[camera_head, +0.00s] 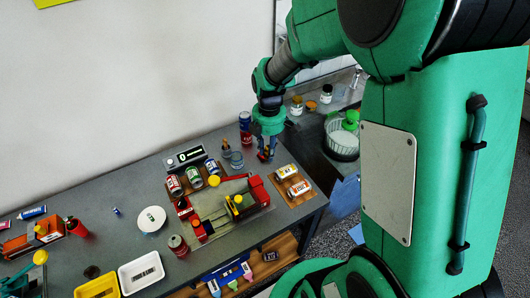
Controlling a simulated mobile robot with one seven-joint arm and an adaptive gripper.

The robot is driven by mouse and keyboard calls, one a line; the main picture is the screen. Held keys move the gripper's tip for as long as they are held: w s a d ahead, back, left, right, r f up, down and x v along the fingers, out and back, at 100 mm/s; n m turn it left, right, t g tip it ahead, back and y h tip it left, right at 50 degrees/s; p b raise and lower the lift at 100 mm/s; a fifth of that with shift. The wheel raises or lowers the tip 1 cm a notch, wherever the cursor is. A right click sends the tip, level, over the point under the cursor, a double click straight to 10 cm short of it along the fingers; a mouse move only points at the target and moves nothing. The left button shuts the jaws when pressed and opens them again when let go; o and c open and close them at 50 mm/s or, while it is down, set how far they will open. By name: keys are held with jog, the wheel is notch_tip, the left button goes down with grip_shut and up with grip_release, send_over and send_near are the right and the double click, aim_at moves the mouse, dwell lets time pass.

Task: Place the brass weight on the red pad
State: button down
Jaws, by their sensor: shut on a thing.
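My gripper (267,156) points down at the right part of the grey table, between a clear glass and a brown board. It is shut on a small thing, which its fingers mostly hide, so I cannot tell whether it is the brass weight. I cannot clearly pick out the brass weight elsewhere. I cannot make out a flat red pad for sure. Red shapes stand on a grey panel left of and below my gripper, among them a red block (258,190).
A clear glass (236,160) and a red-blue can (245,125) stand close to my gripper. Several cans stand at the left, and a board (291,186) with small packs lies to the right. A white plate (151,219), yellow tray (97,288) and white tray (141,271) are farther left.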

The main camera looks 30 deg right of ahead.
notch_tip(320, 180, down, 11)
jog(key=s+d, duration=0.1)
jog(key=d, duration=0.1)
jog(key=shift+d+m, duration=0.15)
jog(key=shift+m, duration=0.25)
jog(key=w+d, duration=0.1)
jog(key=w, duration=0.3)
jog(key=w+d+f, duration=0.1)
jog(key=w, duration=0.4)
jog(key=w+d+b, duration=0.1)
jog(key=w+d, duration=0.1)
jog(key=w, duration=0.3)
jog(key=shift+w+d+f, duration=0.1)
jog(key=shift+w+f, duration=0.1)
jog(key=shift+w+d, duration=0.1)
jog(key=shift+w, duration=0.35)
jog(key=shift+f+b, duration=0.3)
jog(key=shift+f, duration=1.5)
jog(key=shift+f, duration=0.1)
